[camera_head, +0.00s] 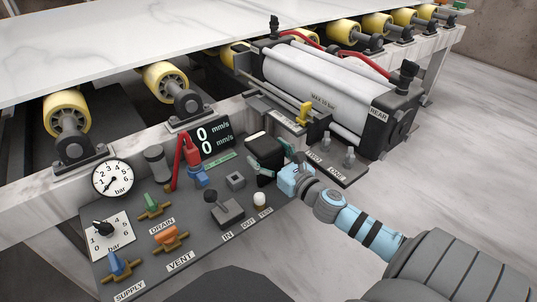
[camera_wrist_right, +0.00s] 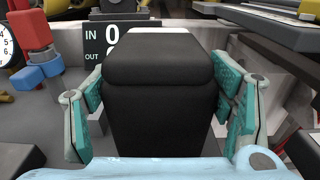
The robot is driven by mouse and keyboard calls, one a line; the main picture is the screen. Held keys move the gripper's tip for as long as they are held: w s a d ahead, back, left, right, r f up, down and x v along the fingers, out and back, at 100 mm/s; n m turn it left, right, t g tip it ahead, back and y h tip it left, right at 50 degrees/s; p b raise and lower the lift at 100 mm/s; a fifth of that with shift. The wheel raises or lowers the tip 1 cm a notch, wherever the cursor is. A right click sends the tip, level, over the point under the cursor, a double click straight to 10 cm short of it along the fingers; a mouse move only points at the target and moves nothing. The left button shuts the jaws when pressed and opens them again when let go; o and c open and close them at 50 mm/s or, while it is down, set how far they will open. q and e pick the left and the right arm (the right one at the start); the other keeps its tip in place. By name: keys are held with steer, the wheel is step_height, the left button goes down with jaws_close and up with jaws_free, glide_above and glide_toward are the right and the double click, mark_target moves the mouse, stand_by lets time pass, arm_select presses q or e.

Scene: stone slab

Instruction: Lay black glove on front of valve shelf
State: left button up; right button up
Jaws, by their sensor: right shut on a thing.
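My right gripper (camera_head: 284,174) comes in from the lower right and is shut on the black glove (camera_head: 264,152). In the right wrist view the glove (camera_wrist_right: 158,98) is a folded black bundle with a pale strip at its far edge, held between the teal finger pads. The grey valve shelf (camera_head: 205,232) carries colored valves and labels. The glove is over its right part, beside the joystick; whether it touches the surface I cannot tell. My left gripper is not in view.
A joystick (camera_head: 225,208), a red-and-blue valve (camera_head: 190,160) and a speed display (camera_head: 211,137) stand close to the glove. An orange valve (camera_head: 170,238) and a blue valve (camera_head: 120,266) sit near the front.

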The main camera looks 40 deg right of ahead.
steer(key=o, duration=0.9)
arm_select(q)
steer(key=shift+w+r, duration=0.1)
arm_select(e)
steer(key=shift+r, duration=0.2)
steer(key=s+b, duration=0.1)
steer(key=s, duration=0.4)
steer(key=shift+s+f, duration=0.1)
steer(key=shift+s, duration=0.3)
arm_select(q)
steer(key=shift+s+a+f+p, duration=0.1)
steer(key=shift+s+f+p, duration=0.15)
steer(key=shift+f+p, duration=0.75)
arm_select(e)
steer(key=s, duration=0.6)
steer(key=shift+s+a, duration=0.15)
